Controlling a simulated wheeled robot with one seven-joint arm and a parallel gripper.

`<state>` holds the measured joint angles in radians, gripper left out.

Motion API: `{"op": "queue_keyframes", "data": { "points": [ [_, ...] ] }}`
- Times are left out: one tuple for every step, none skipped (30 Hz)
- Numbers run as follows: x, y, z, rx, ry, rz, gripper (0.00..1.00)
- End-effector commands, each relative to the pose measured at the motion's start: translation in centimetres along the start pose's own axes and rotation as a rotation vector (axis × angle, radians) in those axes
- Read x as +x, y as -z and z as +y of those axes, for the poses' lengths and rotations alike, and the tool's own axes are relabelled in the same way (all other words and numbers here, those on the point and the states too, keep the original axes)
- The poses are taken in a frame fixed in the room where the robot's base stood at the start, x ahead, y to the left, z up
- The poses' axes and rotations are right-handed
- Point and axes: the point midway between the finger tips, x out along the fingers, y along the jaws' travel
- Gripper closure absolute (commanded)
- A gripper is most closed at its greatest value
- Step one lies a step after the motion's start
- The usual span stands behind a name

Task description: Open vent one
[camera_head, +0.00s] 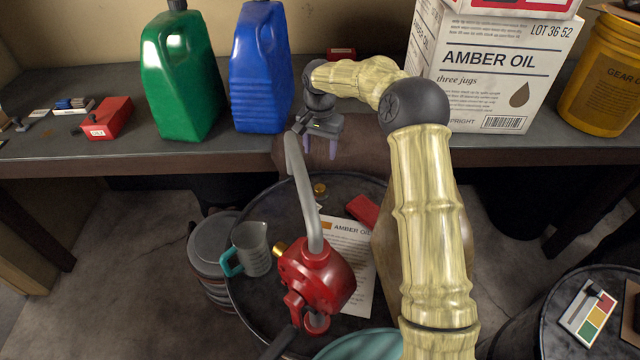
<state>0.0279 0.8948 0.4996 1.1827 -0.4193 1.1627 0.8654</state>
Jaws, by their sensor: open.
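A dark drum top (262,195) stands below the bench edge. A small round brass cap (320,190) sits near its far side; no label reading "vent one" can be read. A red hand pump (318,282) with a grey curved spout stands on the drum, and a small brass fitting (279,249) sticks out of its left side. My gripper (320,156) is open and empty, with its fingers pointing down. In the picture it is just above the brass cap, apart from it; its exact height is unclear.
The pump's spout (302,185) rises just left of my gripper. A measuring jug (252,247), an Amber Oil sheet (350,262) and a red item (362,211) surround the pump. Green (180,75) and blue (261,70) jugs and a carton (490,75) stand on the bench.

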Motion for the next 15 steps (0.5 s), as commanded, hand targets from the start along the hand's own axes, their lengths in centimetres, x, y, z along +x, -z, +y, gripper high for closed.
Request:
{"op": "queue_keyframes", "data": {
  "points": [
    [0.9,-0.1,0.1,0.0,-0.001,-0.004,0.46],
    [1.4,0.0,0.1,0.0,-0.002,-0.005,0.46],
    [2.1,0.0,0.1,0.001,-0.002,-0.004,0.46],
    [2.6,-0.1,0.1,0.001,-0.002,-0.005,0.46],
    [3.2,-0.1,0.1,0.0,-0.001,-0.005,0.46],
    [3.9,-0.1,0.1,0.0,-0.002,-0.004,0.46],
    [4.3,0.0,0.1,0.0,-0.002,-0.004,0.46],
    [4.9,-0.1,0.0,0.0,-0.001,-0.004,0.46],
    [5.6,-0.1,0.1,0.0,-0.002,-0.005,0.46],
    [6.1,-0.1,0.0,-0.001,-0.001,-0.004,0.46],
    [6.7,-0.1,0.0,-0.001,0.0,-0.005,0.46],
    [7.4,-0.1,0.0,-0.001,-0.001,-0.005,0.46],
    [7.9,-0.1,0.0,0.0,-0.001,-0.004,0.46],
    [8.4,-0.1,0.0,0.0,0.0,-0.005,0.46],
    [9.1,-0.1,0.0,-0.001,0.0,-0.004,0.46]
  ]
}}
